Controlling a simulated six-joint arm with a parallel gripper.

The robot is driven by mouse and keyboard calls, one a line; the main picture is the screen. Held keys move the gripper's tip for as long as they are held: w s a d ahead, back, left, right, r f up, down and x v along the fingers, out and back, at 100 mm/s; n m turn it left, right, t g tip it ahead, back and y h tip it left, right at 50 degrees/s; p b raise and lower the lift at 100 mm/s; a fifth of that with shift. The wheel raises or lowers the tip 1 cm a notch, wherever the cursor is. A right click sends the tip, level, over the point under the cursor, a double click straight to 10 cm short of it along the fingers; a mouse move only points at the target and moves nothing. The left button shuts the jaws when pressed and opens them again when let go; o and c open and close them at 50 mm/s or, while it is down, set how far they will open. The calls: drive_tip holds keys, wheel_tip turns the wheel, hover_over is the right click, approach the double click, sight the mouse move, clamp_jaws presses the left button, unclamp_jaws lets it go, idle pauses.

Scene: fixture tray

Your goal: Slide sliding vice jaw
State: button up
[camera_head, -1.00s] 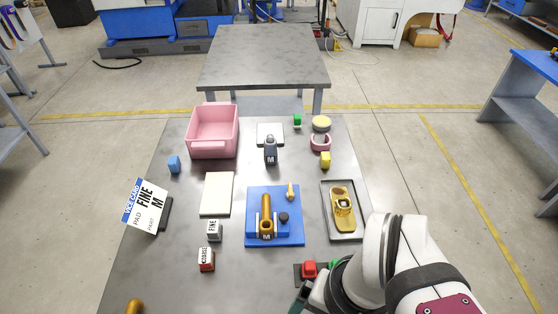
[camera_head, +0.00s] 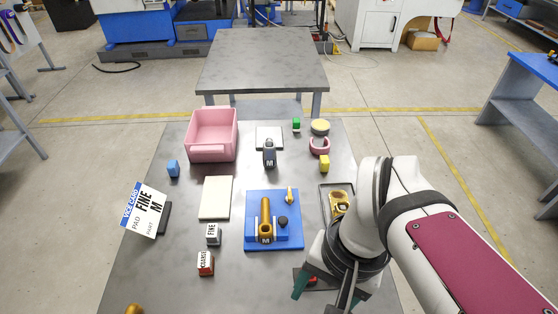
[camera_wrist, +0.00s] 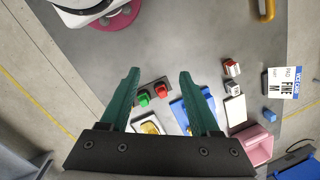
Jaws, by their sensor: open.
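The blue vice fixture (camera_head: 290,240) sits on the near middle of the table. I cannot tell clearly which piece is the sliding jaw. My gripper (camera_head: 322,290) is open and empty, above the table to the right and near side of the fixture. In the wrist view the teal fingers (camera_wrist: 160,75) are spread apart, and the right one hides part of the blue fixture (camera_wrist: 178,108).
Red (camera_wrist: 160,90) and green (camera_wrist: 143,99) buttons lie below my gripper. A metal tray with a gold part (camera_head: 338,202) is partly hidden by my arm. FINE (camera_head: 213,234) and COARSE (camera_head: 205,263) blocks, a card (camera_head: 147,209) and a pink bin (camera_head: 211,153) stand left.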

drive_tip(key=w+r+m+g, duration=0.1)
drive_tip(key=w+r, duration=0.3)
drive_tip(key=w, duration=1)
drive_tip(key=m+g+y, duration=0.1)
drive_tip(key=m+g, duration=0.1)
hover_over(283, 219)
drive_tip(key=w+d, duration=0.5)
wheel_tip(283, 219, down, 8)
drive_tip(key=x, duration=1.6)
drive_tip(key=shift+w+a, duration=0.15)
drive_tip(key=shift+a, duration=0.05)
clamp_jaws()
